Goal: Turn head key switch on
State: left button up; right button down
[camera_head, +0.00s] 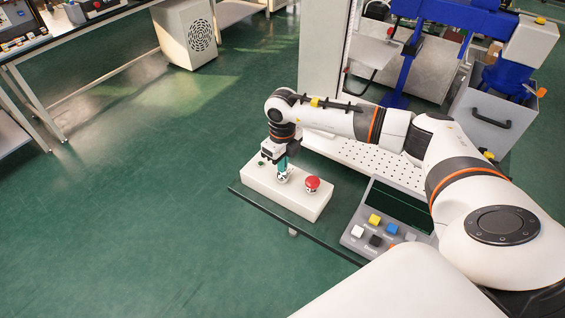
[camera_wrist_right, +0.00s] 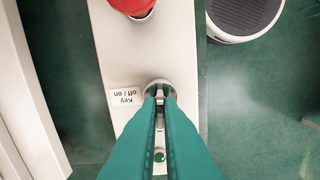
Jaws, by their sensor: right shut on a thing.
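The white control box (camera_head: 262,190) sits on a dark-topped stand. It carries a key switch with a metal ring (camera_head: 283,178). In the right wrist view the key switch (camera_wrist_right: 159,83) shows its ring just beyond the fingertips, beside a white label (camera_wrist_right: 125,99) reading "Key off / on" upside down. My right gripper (camera_head: 283,170) reaches down from above, its teal fingers shut on the key; its fingertips (camera_wrist_right: 159,95) hide most of it. Whether the key points to off or on I cannot tell. My left gripper is not in view.
A red mushroom button (camera_head: 312,184) stands on the same box, right of the switch. A small green lamp (camera_wrist_right: 160,156) is on the box too. A keypad panel (camera_head: 385,222) with coloured buttons lies to the right.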

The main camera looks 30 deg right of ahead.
jog(key=m, duration=1)
jog(key=shift+m, duration=0.3)
jog(key=shift+r, duration=0.1)
dwell(0.3)
jog(key=c, duration=1.6)
grip_release()
jog(key=shift+b, duration=0.3)
notch_tip(320, 180, up, 12)
jog(key=b, duration=0.2)
